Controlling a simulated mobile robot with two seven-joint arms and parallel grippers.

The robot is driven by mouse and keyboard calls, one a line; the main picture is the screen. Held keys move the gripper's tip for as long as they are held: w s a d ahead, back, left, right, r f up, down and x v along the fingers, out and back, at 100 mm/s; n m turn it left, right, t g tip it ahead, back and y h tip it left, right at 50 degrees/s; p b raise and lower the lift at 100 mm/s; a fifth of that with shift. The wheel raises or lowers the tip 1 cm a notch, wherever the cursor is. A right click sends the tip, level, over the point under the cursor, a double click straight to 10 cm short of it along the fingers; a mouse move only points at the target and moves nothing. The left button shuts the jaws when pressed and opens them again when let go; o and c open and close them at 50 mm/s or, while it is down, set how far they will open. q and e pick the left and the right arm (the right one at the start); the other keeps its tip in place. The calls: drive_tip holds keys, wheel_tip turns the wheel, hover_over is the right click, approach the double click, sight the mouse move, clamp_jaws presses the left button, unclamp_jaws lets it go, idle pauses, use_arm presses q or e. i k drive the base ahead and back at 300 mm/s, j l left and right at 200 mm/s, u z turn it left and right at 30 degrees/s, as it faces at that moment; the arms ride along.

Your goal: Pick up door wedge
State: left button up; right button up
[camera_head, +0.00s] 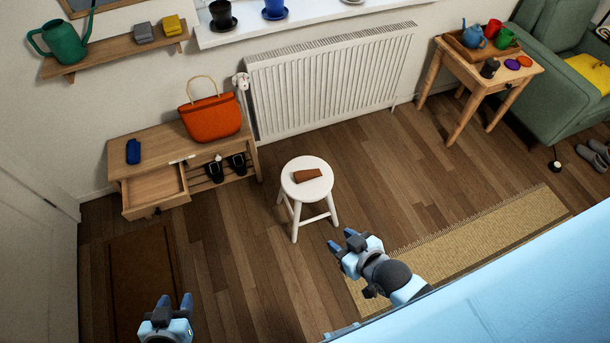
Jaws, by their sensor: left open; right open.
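A brown door wedge (308,175) lies on the seat of a white round stool (290,186) in the middle of the floor. My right gripper (341,243) is open and empty, in front of the stool and a little to its right, apart from the wedge. My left gripper (175,302) is open and empty at the bottom left, near the brown doormat and well away from the stool.
A wooden bench (152,163) with an open drawer (152,190), shoes and an orange bag (210,117) stands left of the stool. A radiator (330,82) is behind it. A side table (468,65) with cups stands at the back right. A woven rug (480,232) lies right.

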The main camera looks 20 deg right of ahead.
sight(300, 177)
drive_tip(key=z, duration=0.3)
drive_tip(key=i+j+z, duration=0.15)
drive_tip(key=z, duration=0.2)
drive_tip(key=i+j+z, duration=0.4)
drive_tip(key=z, duration=0.25)
drive_tip(key=i+j, duration=0.15)
drive_tip(key=j, duration=0.2)
drive_tip(key=i+j+z, duration=0.1)
drive_tip(key=j, duration=0.3)
drive_tip(key=i+j, duration=0.2)
drive_tip(key=j, duration=0.2)
drive_tip(key=i+j+z, duration=0.1)
drive_tip(key=j, duration=0.25)
drive_tip(key=i, duration=0.05)
